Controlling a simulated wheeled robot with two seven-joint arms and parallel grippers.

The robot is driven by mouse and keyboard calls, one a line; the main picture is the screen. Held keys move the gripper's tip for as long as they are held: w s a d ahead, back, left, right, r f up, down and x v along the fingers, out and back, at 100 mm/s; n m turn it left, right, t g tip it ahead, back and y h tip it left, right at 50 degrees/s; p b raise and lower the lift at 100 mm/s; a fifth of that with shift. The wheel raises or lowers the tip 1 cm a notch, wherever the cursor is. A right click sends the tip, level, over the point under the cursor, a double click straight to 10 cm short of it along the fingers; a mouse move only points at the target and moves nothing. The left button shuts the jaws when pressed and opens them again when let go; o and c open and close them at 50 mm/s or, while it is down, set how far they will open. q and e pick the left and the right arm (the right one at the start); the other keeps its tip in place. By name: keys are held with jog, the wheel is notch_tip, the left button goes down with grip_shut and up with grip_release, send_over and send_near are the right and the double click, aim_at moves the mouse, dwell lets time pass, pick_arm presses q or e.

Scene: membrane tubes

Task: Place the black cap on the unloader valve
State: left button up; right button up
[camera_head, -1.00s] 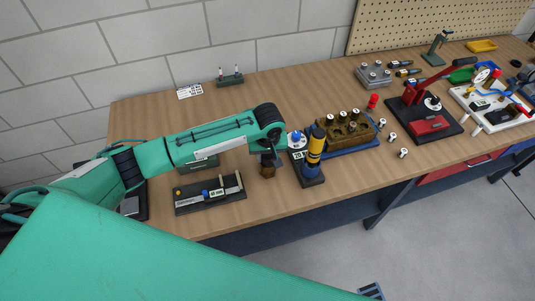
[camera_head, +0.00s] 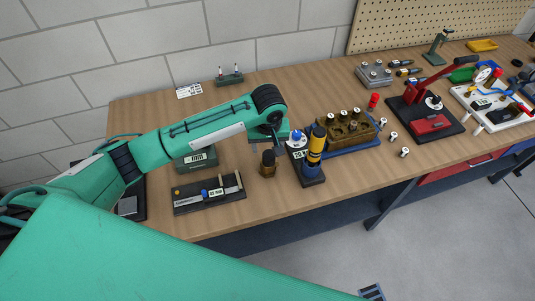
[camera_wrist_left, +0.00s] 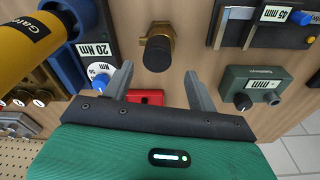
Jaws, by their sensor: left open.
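A brass fitting (camera_head: 268,171), which looks like the unloader valve, stands upright near the table's front edge. A black cap (camera_head: 268,157) sits on top of it. In the left wrist view the black cap (camera_wrist_left: 156,54) covers the middle of the brass fitting (camera_wrist_left: 162,29); I cannot tell how fully it is seated. My left gripper (camera_head: 280,147) is just above and to the right of the cap in the head view. In the left wrist view its two fingers (camera_wrist_left: 157,73) are spread, with nothing held, apart from the cap. My right gripper is not in view.
A yellow-and-blue tool (camera_head: 315,150) stands on a dark base labelled 20 Nm, close right of the valve. A dark tray with a gauge (camera_head: 210,193) lies to the left, a green box (camera_head: 197,158) behind it. A brass block (camera_head: 345,130) stands further right.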

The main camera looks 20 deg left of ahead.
aim_at(268, 158)
pick_arm(q)
notch_tip(268, 158, up, 6)
jog(key=shift+s+d+r+b, duration=0.15)
jog(key=shift+s+r+b, duration=0.05)
jog(key=shift+s+b, duration=0.2)
dwell(0.3)
